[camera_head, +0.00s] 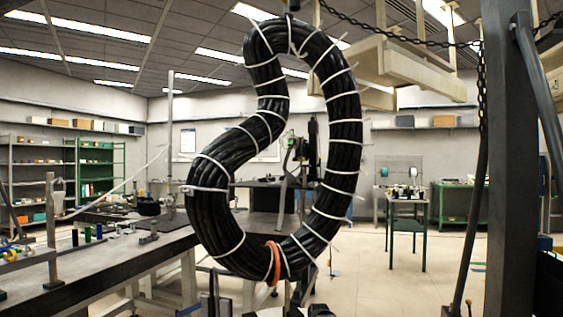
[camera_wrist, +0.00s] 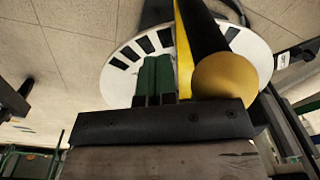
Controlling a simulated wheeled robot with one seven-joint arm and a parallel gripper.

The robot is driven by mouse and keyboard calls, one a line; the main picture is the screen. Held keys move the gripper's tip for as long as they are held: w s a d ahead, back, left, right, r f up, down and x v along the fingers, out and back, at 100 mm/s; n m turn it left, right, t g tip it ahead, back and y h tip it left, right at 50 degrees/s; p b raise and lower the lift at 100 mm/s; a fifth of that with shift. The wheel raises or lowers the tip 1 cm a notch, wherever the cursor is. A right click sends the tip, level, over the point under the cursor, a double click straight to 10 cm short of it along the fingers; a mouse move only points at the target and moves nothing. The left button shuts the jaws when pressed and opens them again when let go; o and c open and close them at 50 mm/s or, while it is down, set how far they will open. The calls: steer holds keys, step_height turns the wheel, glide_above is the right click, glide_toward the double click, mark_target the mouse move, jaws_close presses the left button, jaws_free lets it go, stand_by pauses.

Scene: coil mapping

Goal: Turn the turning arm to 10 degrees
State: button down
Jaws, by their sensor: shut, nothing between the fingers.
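In the wrist view, my gripper (camera_wrist: 157,60) is shut, its two green fingers side by side with nothing between them. Beyond the fingers is a white round dial (camera_wrist: 118,88) with black marks around its rim. Just right of the fingers, a thin yellow strip (camera_wrist: 186,60) crosses the dial. Right of it, a black bar (camera_wrist: 203,32), which looks like the turning arm, ends in a round yellow knob (camera_wrist: 224,76). The fingers appear left of the knob; whether they touch anything is unclear. My gripper body hides the dial's lower part. I cannot read the angle.
In the head view, a large black coil (camera_head: 343,130) with white ties and one orange tie (camera_head: 273,262) hangs in front, blocking the middle. A workbench (camera_head: 110,262) stands at left, a small table (camera_head: 407,203) at back right. A grey post (camera_head: 510,180) and chain are at right.

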steer(key=shift+s+d+f, duration=0.25)
steer(key=shift+s+f, duration=0.6)
steer(key=shift+s+a, duration=1)
steer(key=shift+a, duration=0.1)
steer(key=shift+s+a, duration=0.25)
steer(key=shift+a, duration=0.45)
steer(key=shift+s+a, duration=0.15)
steer(key=shift+a, duration=0.6)
steer(key=shift+w+d+r, duration=0.1)
steer(key=shift+w+r, duration=0.1)
steer(key=shift+r, duration=1.8)
steer(key=shift+w+d+r, duration=0.15)
steer(key=shift+r, duration=1.9)
steer(key=shift+w+d+r, duration=0.1)
steer(key=shift+w+r, duration=0.1)
steer(key=shift+r, duration=1.8)
